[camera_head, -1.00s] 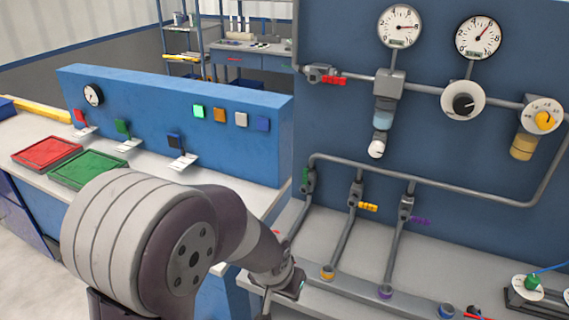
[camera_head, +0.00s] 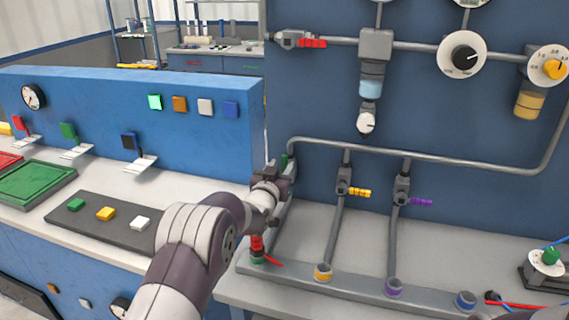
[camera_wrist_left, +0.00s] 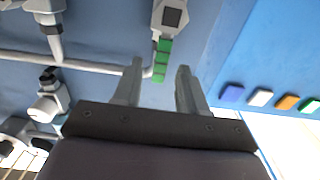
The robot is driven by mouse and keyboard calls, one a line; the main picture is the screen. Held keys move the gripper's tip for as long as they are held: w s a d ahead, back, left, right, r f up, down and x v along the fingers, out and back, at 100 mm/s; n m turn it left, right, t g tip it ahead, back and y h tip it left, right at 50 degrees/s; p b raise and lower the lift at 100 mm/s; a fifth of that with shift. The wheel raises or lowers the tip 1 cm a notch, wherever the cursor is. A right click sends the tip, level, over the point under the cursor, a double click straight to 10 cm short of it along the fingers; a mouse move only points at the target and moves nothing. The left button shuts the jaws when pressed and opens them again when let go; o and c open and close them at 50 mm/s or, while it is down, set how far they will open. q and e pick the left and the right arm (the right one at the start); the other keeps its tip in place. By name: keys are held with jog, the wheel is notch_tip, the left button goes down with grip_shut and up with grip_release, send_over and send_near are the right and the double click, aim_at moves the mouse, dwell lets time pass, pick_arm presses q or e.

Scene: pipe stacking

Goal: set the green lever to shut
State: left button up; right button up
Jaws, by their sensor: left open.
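The green lever (camera_head: 284,161) is on the leftmost vertical branch of the grey pipe. Only a small part of it shows in the head view, as my left gripper (camera_head: 277,178) covers its valve. In the left wrist view the green lever (camera_wrist_left: 161,60) is a ribbed green grip lying in line with its grey valve body (camera_wrist_left: 171,18). My left gripper (camera_wrist_left: 160,72) is open there, with one finger on each side of the lever's lower end in the picture. I cannot tell whether a finger touches it. My right gripper is not in view.
A yellow lever (camera_head: 359,193) and a purple lever (camera_head: 420,202) stick out sideways on neighbouring branches. A red lever (camera_head: 312,43) is on the upper pipe. A blue console (camera_head: 200,135) stands at left. Coloured pipe sockets, such as the yellow one (camera_head: 322,272), line the bench front.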

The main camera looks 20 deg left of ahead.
aim_at(284, 164)
pick_arm(q)
jog(key=shift+w, duration=1.8)
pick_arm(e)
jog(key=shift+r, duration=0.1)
